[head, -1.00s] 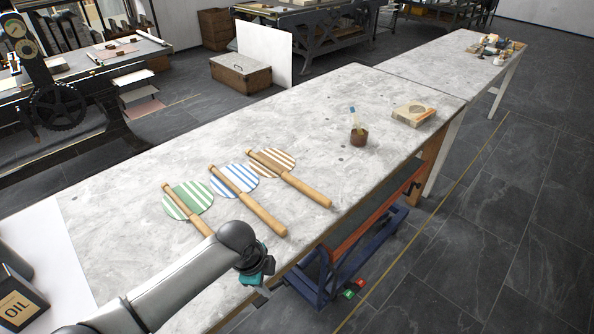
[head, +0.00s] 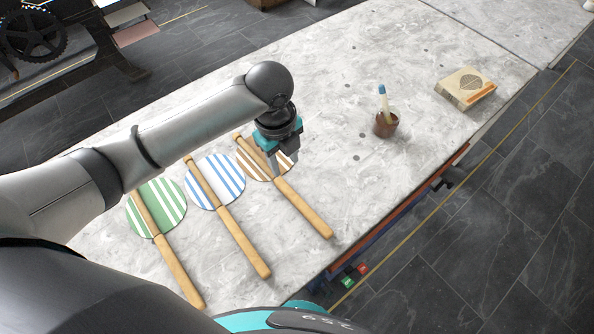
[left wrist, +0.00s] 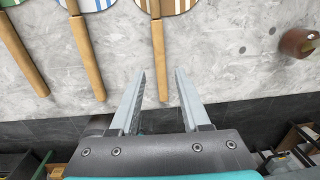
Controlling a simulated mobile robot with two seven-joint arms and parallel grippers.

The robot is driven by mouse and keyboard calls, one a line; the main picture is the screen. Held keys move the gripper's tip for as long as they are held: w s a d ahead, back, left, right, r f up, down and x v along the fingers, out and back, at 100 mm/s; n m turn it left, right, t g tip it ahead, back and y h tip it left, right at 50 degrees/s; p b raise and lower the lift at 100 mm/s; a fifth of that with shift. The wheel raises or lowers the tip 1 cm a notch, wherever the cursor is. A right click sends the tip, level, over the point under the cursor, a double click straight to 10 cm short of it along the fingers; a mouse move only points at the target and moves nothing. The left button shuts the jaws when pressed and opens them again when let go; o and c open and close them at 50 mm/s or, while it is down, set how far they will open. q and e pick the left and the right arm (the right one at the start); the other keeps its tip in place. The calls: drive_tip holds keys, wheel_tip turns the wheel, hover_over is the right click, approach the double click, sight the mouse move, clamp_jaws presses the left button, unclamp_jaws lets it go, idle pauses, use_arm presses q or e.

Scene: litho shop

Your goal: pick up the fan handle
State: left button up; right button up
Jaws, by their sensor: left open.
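Three striped round fans with wooden handles lie side by side on the stone-topped table. The green fan (head: 166,205) is at the left, the blue fan (head: 225,185) in the middle, and the brown fan (head: 252,165) at the right. The brown fan's handle (head: 305,208) points toward the table's front edge; it also shows in the left wrist view (left wrist: 158,60). My left gripper (head: 283,168) is open and empty, pointing down in front of the brown fan and hiding part of it. In the left wrist view its fingers (left wrist: 162,92) stand apart with the brown handle's end just ahead. My right gripper is not in view.
A brown pot (head: 386,125) with a brush stands right of the fans. A book or box (head: 465,88) lies farther right. The table (head: 340,70) is clear behind the fans. Its front edge drops to a dark tiled floor (head: 470,220).

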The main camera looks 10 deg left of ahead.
use_arm(q)
drive_tip(key=b, duration=0.1)
approach(290, 192)
wheel_tip(290, 192, down, 3)
drive_tip(key=shift+d+f+b, duration=0.15)
drive_tip(key=shift+f+b, duration=0.05)
drive_tip(key=shift+b, duration=0.3)
drive_tip(key=shift+f, duration=0.45)
drive_tip(key=f, duration=0.2)
drive_tip(key=f+b, duration=0.1)
drive_tip(key=f, duration=0.2)
drive_tip(key=shift+w+b, duration=0.25)
drive_tip(key=shift+b, duration=0.05)
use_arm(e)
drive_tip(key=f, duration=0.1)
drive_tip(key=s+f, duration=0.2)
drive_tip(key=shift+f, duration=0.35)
use_arm(q)
drive_tip(key=shift+r, duration=0.1)
clamp_jaws()
